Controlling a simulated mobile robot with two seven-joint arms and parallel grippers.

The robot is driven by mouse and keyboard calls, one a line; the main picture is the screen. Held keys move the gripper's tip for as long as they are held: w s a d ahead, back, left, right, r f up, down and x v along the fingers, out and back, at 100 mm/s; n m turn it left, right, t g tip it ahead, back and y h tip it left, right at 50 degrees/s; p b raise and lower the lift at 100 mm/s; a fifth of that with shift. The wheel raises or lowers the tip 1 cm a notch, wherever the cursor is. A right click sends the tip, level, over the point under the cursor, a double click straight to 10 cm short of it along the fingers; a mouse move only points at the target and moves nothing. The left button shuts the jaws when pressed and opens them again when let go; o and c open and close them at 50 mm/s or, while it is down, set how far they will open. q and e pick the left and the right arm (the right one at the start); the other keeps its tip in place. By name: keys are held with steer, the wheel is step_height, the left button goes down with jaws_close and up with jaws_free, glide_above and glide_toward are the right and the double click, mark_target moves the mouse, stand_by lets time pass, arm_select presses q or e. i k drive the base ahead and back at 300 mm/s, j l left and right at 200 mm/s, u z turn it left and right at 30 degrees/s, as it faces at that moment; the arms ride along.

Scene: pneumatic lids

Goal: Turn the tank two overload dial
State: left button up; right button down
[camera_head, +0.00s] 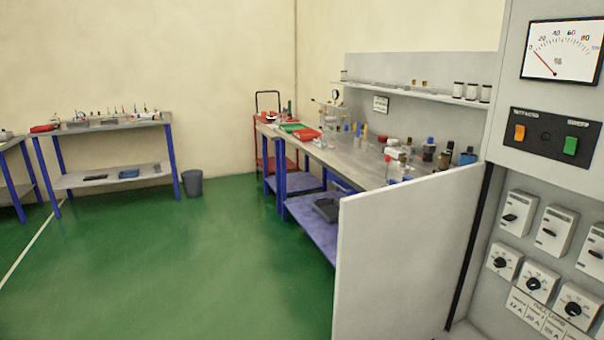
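A grey control panel (505,165) stands at the right edge of the head view. Low on it are three white dial plates with round black knobs: a left dial (503,262), a middle dial (537,284) and a right dial (575,308). A label strip (538,316) lies below them; its print is too small to read surely, so I cannot tell which dial belongs to tank two. Neither of my grippers is in view.
Above the dials are switches (518,213), an orange button (520,132), a green button (570,145) and a gauge (563,50). A white partition (400,255) stands left of the panel. A cluttered workbench (350,165) is behind it. Green floor (190,265) is open at left.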

mark_target(500, 262)
steer(key=z, duration=0.4)
steer(key=i+j+z, duration=0.1)
steer(key=z, duration=0.3)
steer(key=j+z, duration=0.15)
steer(key=z, duration=0.2)
steer(key=i+j+z, duration=0.1)
steer(key=z, duration=0.3)
steer(key=j+z, duration=0.65)
steer(key=j, duration=0.25)
steer(key=j+z, duration=0.4)
steer(key=j, duration=0.5)
steer(key=k+j, duration=0.1)
steer(key=j, duration=0.85)
steer(key=k+j+z, duration=0.1)
steer(key=j, duration=0.4)
steer(key=k+j, duration=0.15)
steer(key=j, duration=0.3)
steer(key=k+j, duration=0.1)
steer(key=j, duration=0.4)
steer(key=i+l+u, duration=0.1)
steer(key=l, duration=0.2)
steer(key=i+l, duration=0.1)
steer(key=l, duration=0.15)
steer(key=u, duration=0.05)
